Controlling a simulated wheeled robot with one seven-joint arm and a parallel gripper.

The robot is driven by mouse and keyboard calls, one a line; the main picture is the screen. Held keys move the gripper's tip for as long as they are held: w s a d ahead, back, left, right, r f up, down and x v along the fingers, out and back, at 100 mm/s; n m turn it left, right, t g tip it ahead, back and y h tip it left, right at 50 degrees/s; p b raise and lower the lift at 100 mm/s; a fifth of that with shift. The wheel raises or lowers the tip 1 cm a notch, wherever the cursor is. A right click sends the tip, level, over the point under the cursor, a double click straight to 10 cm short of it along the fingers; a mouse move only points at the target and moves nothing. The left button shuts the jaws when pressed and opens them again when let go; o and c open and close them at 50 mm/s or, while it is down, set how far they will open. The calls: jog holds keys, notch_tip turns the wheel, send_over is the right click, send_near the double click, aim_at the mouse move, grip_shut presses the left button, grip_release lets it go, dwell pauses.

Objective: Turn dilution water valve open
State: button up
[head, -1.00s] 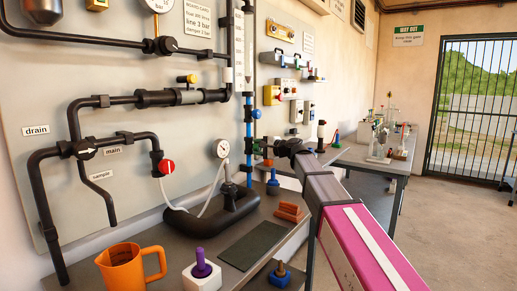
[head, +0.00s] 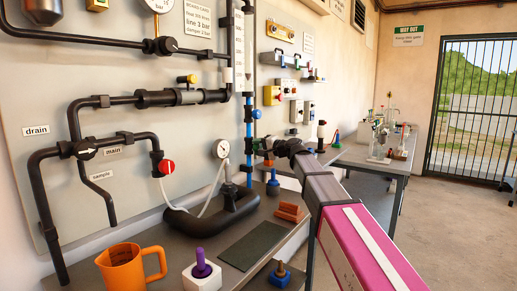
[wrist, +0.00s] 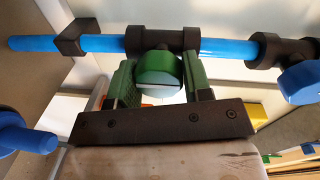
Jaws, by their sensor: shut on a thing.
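The valve on the blue pipe (wrist: 100,43) has a round green knob (wrist: 158,70) with a pale line across its face. In the wrist view my gripper (wrist: 158,82) has its two green fingers on either side of this knob, shut on it. The knob sits against a black fitting on the pipe. In the head view my gripper (head: 264,153) is at the lower part of the blue pipe (head: 249,130), and the knob is mostly hidden there. No label for this valve is readable.
A blue knob (head: 257,114) is higher on the same pipe. A gauge (head: 222,149) and black pipework are to the left. An orange jug (head: 122,268), a purple-topped block (head: 202,272) and terracotta-coloured blocks (head: 289,212) stand on the bench below.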

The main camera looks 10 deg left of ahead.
jog(key=shift+s+f, duration=0.1)
jog(key=o, duration=0.9)
jog(key=shift+d, duration=0.1)
jog(key=v, duration=1)
jog(key=shift+s+d, duration=0.1)
jog(key=shift+d, duration=0.2)
